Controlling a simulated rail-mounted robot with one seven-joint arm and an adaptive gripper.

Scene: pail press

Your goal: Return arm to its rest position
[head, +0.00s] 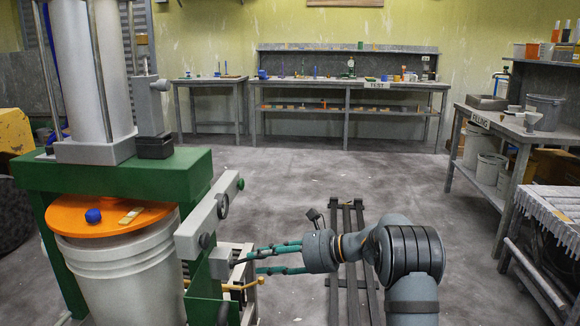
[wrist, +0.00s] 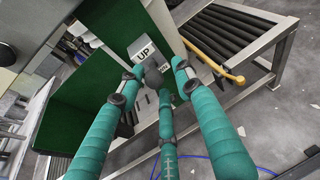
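My gripper (head: 238,260) has teal fingers and reaches left to the grey control box (head: 219,262) on the side of the green press (head: 150,179). In the wrist view the fingertips (wrist: 155,76) are spread apart, in front of a plate marked UP (wrist: 145,52). A dark round knob (wrist: 153,77) shows among the fingertips; I cannot tell whether any finger touches it. My gripper looks open, with gaps between the fingers.
A white pail (head: 125,270) with an orange lid (head: 100,216) stands under the press. A roller conveyor (wrist: 225,40) and a yellow bent bar (wrist: 215,66) lie close to the fingers. Open floor (head: 320,175) lies beyond; the filling table (head: 500,128) stands right.

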